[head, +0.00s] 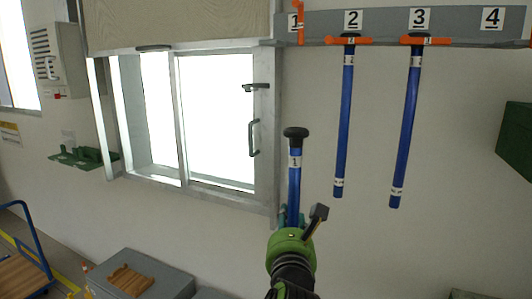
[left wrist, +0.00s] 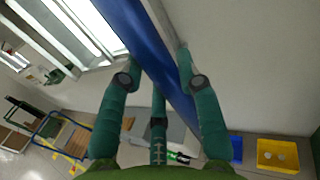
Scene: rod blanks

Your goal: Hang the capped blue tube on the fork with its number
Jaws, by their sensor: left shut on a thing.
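My left gripper (head: 293,219) is shut on the capped blue tube (head: 294,190) near its lower visible part. The tube stands nearly upright, with a black cap on top and a white label that looks like 1. In the left wrist view the tube (left wrist: 155,50) runs slantwise between the teal fingers (left wrist: 163,78). The orange fork under number 1 (head: 300,24) is empty, above the held tube and apart from it. My right gripper is not in view.
Blue tubes hang on fork 2 (head: 345,120) and fork 3 (head: 406,130) of the grey rail (head: 385,20). Number 4 is at the right. A window (head: 210,115) is left of the held tube. A grey box (head: 165,282) stands below; a yellow bin (left wrist: 278,155) shows in the left wrist view.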

